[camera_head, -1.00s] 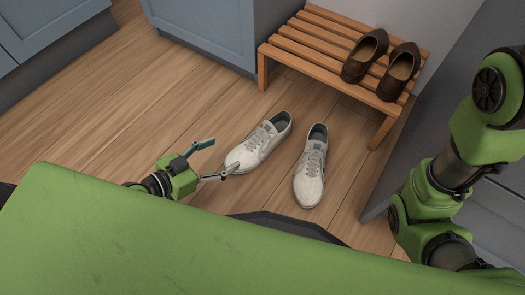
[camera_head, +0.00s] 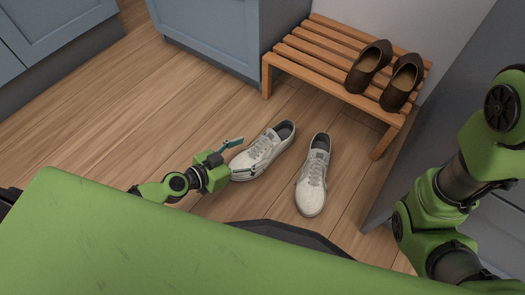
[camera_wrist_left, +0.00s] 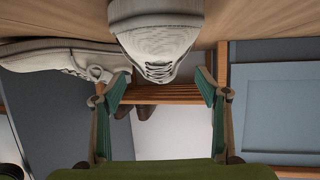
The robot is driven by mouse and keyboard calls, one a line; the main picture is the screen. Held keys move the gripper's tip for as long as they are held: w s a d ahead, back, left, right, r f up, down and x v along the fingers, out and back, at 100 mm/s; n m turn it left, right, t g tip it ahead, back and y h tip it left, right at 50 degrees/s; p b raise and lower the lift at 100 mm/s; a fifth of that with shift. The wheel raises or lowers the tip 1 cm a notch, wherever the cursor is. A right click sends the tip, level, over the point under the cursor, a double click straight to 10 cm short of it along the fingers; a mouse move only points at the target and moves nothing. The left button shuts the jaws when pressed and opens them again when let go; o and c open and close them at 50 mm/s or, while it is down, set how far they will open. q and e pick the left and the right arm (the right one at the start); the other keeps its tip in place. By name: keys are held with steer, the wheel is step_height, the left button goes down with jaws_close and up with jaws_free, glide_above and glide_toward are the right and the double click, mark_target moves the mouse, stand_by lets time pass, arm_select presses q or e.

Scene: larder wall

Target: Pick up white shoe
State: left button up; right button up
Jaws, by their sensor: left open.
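A pair of white shoes stands on the wooden floor. The left white shoe (camera_head: 263,150) has its toe towards my left gripper (camera_head: 236,158), which is open and low beside that toe. In the left wrist view, the toe and laces of this white shoe (camera_wrist_left: 158,45) show at the top, between and beyond the open fingers of the left gripper (camera_wrist_left: 160,88). The right white shoe (camera_head: 312,178) stands a little to the right. It also shows on the left in the left wrist view (camera_wrist_left: 60,58). The right gripper is not in view; only my right arm shows.
A slatted wooden bench (camera_head: 325,55) stands behind the shoes, with two brown shoes (camera_head: 369,64) on it. A blue cabinet (camera_head: 207,35) is at the back and a grey panel (camera_head: 440,110) at the right. The floor (camera_head: 120,120) to the left is clear.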

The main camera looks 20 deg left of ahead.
mark_target(259, 149)
arm_select(q)
steer(key=shift+b+x, duration=0.55)
steer(key=shift+x, duration=1.8)
steer(key=shift+s+d, duration=0.1)
steer(key=c, duration=1.5)
